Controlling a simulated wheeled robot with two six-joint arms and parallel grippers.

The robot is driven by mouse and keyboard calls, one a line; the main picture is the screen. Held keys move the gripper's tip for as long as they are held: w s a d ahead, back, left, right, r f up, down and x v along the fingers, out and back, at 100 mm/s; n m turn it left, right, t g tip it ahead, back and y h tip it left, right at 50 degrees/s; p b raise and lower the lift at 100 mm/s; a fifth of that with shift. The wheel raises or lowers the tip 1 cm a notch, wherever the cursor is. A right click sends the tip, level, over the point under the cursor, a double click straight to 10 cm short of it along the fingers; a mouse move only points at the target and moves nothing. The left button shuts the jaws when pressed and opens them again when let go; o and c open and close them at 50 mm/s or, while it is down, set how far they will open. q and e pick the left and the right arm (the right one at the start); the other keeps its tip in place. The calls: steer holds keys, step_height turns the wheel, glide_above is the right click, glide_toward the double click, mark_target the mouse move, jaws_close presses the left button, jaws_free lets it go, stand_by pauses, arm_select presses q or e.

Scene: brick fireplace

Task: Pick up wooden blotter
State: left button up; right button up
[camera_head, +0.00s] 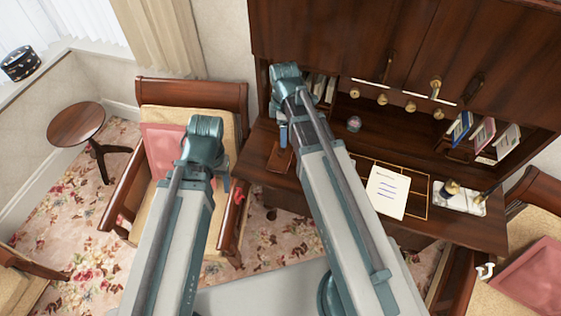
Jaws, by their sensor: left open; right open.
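A flat brown wooden piece that looks like the wooden blotter (278,158) lies on the left part of the dark desk's writing surface. My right gripper (283,134) points down above and just behind it. Its wrist and arm hide much of the gripper. It is open, and nothing shows in it. My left gripper (225,184) is open over the wooden armchair (190,92), left of the desk. Its wrist covers most of it.
The desk (465,227) holds a paper sheet (387,192), an inkwell set (459,199), a glass paperweight (354,123) and books (484,132). A round side table (76,124) stands left; another armchair (530,275) is at right.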

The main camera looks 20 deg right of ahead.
steer(key=b, duration=0.3)
glide_above(281, 150)
steer(key=f, duration=0.4)
steer(key=shift+s+d+f, duration=0.25)
steer(key=shift+s+d, duration=0.05)
steer(key=shift+s, duration=0.1)
steer(key=f+b, duration=0.1)
steer(key=b, duration=0.1)
steer(key=f+b, duration=0.1)
steer(key=f, duration=0.1)
steer(key=f+b, duration=0.2)
steer(key=shift+w+a+f+b, duration=0.1)
steer(key=shift+w+a+b, duration=0.2)
steer(key=shift+w+b, duration=0.1)
jaws_close()
stand_by(0.4)
